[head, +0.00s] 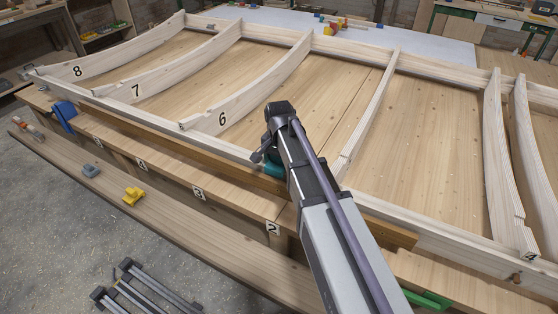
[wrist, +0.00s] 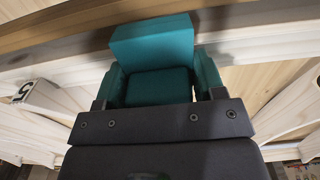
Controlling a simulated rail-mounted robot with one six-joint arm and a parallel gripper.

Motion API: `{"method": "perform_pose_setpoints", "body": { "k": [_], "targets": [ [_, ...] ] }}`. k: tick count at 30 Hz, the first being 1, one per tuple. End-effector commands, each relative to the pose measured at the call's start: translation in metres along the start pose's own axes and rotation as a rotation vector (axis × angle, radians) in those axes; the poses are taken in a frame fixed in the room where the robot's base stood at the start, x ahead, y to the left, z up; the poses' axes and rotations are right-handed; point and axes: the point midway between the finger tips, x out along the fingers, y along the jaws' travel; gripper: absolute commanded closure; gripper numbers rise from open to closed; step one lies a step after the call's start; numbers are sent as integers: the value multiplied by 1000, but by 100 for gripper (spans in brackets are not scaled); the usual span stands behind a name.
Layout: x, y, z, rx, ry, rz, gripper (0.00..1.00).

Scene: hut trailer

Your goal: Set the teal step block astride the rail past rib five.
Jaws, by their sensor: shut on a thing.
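My gripper (wrist: 155,95) is shut on the teal step block (wrist: 152,50), which fills the middle of the wrist view. In the head view the teal block (head: 274,169) shows only as a small patch beside my gripper (head: 266,158); my arm hides the rest. The block is at the brown rail (head: 180,146) along the frame's front, between rib six (head: 222,112) and the rib right of my arm (head: 372,105). The rail (wrist: 75,28) passes behind the block's stepped end in the wrist view. Whether they touch, I cannot tell. Rib five's number (wrist: 25,91) shows at left there.
Ribs seven (head: 150,84) and eight (head: 95,66) stand to the left, rib four (head: 510,195) to the right. A blue block (head: 64,115) is at the rail's left end. A yellow piece (head: 134,195) and a grey piece (head: 91,170) lie on the lower front plank.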

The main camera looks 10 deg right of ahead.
Motion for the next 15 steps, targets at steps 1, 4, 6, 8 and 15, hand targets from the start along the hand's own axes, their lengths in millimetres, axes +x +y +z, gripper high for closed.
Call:
{"method": "perform_pose_setpoints", "body": {
  "k": [1,4,6,8,15],
  "targets": [
    [2,0,0,0,0,0,80],
    [3,0,0,0,0,0,80],
    [4,0,0,0,0,0,80],
    [5,0,0,0,0,0,80],
    [5,0,0,0,0,0,19]
  ]
}}
